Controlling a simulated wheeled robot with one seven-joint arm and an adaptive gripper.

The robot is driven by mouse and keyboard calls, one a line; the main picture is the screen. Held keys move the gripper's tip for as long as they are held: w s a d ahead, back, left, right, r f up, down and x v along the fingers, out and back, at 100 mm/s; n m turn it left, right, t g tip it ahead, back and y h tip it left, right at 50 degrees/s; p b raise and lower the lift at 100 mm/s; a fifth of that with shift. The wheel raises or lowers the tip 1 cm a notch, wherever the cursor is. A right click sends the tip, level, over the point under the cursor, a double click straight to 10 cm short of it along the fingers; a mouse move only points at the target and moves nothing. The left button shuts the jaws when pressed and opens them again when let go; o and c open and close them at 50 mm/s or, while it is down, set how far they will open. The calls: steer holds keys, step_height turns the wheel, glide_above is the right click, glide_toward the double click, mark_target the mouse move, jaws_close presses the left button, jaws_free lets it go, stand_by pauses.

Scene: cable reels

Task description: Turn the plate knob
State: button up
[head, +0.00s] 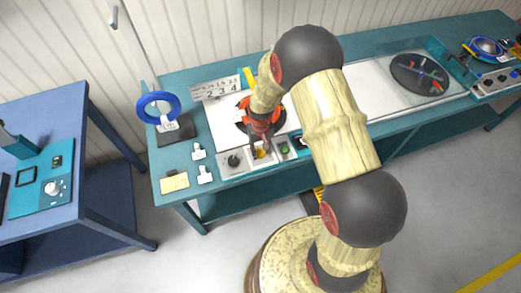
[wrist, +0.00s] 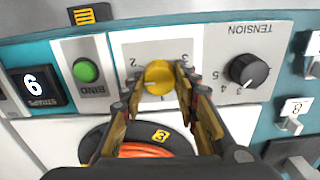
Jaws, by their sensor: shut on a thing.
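The yellow knob (wrist: 159,77) sits on a light plate with printed numbers, 2 and 3 among them, in the wrist view. In the head view it shows small (head: 261,154) at the front of the bench. My gripper (wrist: 154,84) has one finger on each side of the knob and is shut on it; the gripper also shows in the head view (head: 260,147), above the panel. The fingers hide part of the dial, and I cannot tell the knob's exact setting.
Beside the yellow knob are a black TENSION knob (wrist: 248,70) and a green BIND button (wrist: 86,70). A counter (wrist: 44,88) reads 6. An orange reel (wrist: 150,150) lies behind the panel. A blue reel (head: 158,107) stands on the bench's left.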

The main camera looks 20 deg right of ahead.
mark_target(261, 151)
steer(key=m, duration=0.5)
steer(key=shift+m, duration=0.3)
stand_by(0.4)
steer(key=o, duration=1.2)
steer(key=shift+c, duration=0.2)
step_height(261, 151, up, 12)
